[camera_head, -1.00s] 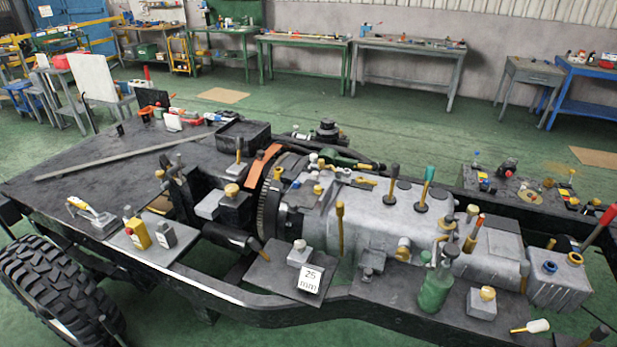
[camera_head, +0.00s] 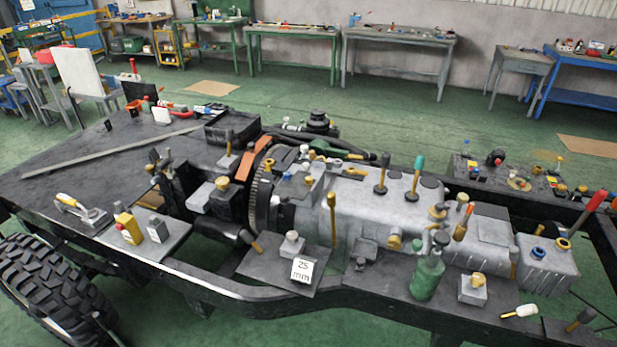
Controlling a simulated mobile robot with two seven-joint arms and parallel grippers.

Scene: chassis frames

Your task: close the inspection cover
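I cannot tell for certain which part is the inspection cover. A grey gearbox housing (camera_head: 397,210) lies along the chassis frame, with dark round spots and upright handles on its top. To its left is a dark toothed flywheel ring (camera_head: 262,192) with an orange curved piece (camera_head: 262,154) over its top. A dark open-topped box (camera_head: 232,138) sits behind, on the deck. Neither of my grippers is in view.
A tyre (camera_head: 50,285) is at lower left. Workbenches (camera_head: 400,42) line the back wall, with open green floor before them.

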